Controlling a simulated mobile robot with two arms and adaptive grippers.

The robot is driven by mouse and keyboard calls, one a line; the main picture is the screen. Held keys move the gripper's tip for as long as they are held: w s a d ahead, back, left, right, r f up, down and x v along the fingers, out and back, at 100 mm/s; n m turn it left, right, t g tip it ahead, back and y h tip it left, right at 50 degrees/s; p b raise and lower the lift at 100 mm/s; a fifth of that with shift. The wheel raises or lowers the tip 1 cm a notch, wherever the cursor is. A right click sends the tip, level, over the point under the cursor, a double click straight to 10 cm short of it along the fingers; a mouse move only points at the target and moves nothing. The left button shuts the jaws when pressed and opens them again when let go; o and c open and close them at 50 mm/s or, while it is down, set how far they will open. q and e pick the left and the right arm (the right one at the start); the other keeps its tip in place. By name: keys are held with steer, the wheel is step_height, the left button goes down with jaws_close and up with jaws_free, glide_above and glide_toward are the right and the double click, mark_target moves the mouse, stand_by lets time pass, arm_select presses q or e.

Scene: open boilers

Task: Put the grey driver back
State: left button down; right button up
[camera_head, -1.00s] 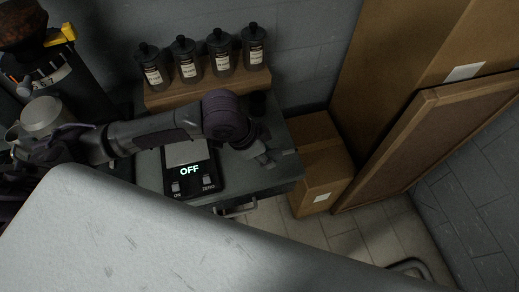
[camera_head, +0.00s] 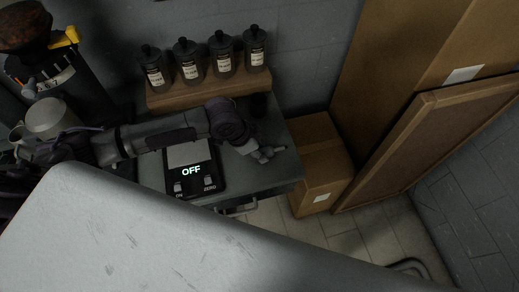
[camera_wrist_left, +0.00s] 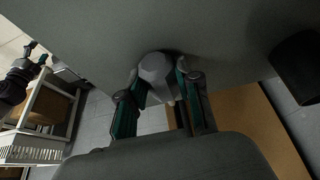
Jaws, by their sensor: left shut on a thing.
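My left gripper (camera_head: 264,153) is over the right part of the grey worktop (camera_head: 283,172). In the left wrist view, its two fingers (camera_wrist_left: 160,92) are shut on a grey, faceted piece (camera_wrist_left: 157,68), which I take to be the grey driver. Its end shows between the fingers, close to the worktop; I cannot tell whether it touches. The rest of it is hidden. A dark jointed part at the left edge of the left wrist view looks like my right gripper (camera_wrist_left: 36,58), small and dark.
A black scale (camera_head: 196,180) reading OFF lies under my left forearm. Several dark bottles (camera_head: 222,57) stand on a wooden shelf (camera_head: 210,90) behind. A short dark cylinder (camera_head: 259,104) is near the gripper. A cardboard box (camera_head: 320,170) and framed board (camera_head: 430,140) stand right of the worktop.

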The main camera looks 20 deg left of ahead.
arm_select(q)
steer(key=shift+f, duration=0.15)
steer(key=c, duration=0.8)
jaws_free()
steer(key=v, duration=1.2)
steer(key=shift+s, duration=0.15)
